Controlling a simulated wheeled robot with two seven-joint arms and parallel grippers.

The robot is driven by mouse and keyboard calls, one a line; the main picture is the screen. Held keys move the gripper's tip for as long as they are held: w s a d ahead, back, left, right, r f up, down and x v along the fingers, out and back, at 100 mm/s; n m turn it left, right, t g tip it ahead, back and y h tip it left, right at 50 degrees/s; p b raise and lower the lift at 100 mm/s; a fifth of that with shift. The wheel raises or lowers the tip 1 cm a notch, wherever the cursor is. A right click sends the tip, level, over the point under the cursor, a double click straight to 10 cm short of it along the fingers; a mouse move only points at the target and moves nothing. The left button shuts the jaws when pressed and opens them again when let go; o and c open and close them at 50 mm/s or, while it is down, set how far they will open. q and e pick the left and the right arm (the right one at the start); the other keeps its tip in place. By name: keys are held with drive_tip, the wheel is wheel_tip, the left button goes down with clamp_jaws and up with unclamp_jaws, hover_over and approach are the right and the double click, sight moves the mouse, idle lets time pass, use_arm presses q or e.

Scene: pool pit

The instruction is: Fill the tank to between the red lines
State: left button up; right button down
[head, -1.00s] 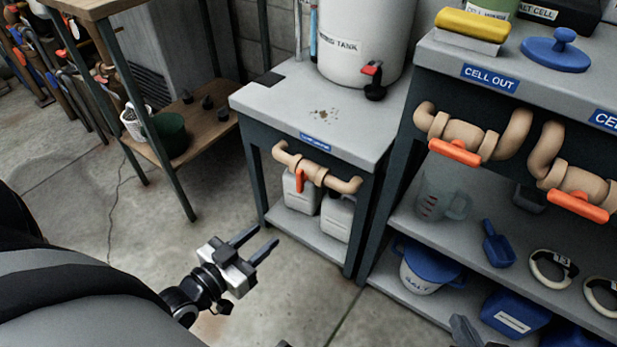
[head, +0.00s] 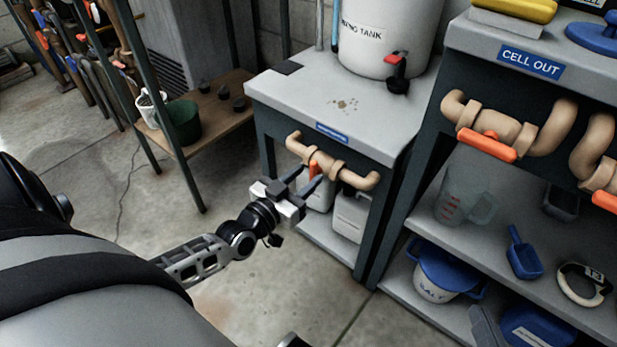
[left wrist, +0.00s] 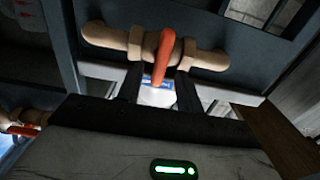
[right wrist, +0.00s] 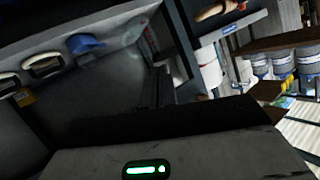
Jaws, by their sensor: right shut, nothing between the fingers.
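The white tank (head: 385,35) stands on the grey bench with a red-handled tap (head: 397,65) low on its front; its upper part is cut off and I see no red lines on it. Below the bench top, a tan pipe valve (head: 330,165) has an orange handle (head: 313,170) hanging down across the pipe. My left gripper (head: 303,180) is open and empty, close in front of this handle. In the left wrist view the handle (left wrist: 165,58) appears between the fingers, apparently ungripped. My right gripper (right wrist: 158,88) is shut and empty near the right-hand shelves; a bit shows low in the head view (head: 486,326).
The right bench carries more tan valves with orange handles (head: 487,145). Its shelves hold a clear jug (head: 462,200) with red marks, a blue scoop (head: 523,255) and a salt bucket (head: 440,280). White jugs (head: 350,215) stand under the tank bench.

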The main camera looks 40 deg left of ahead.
use_arm(q)
drive_tip(key=shift+w+d, duration=0.1)
drive_tip(key=shift+w, duration=0.8)
use_arm(e)
drive_tip(key=shift+r, duration=0.4)
use_arm(q)
drive_tip(key=shift+c, duration=0.3)
use_arm(e)
drive_tip(key=shift+s, duration=0.1)
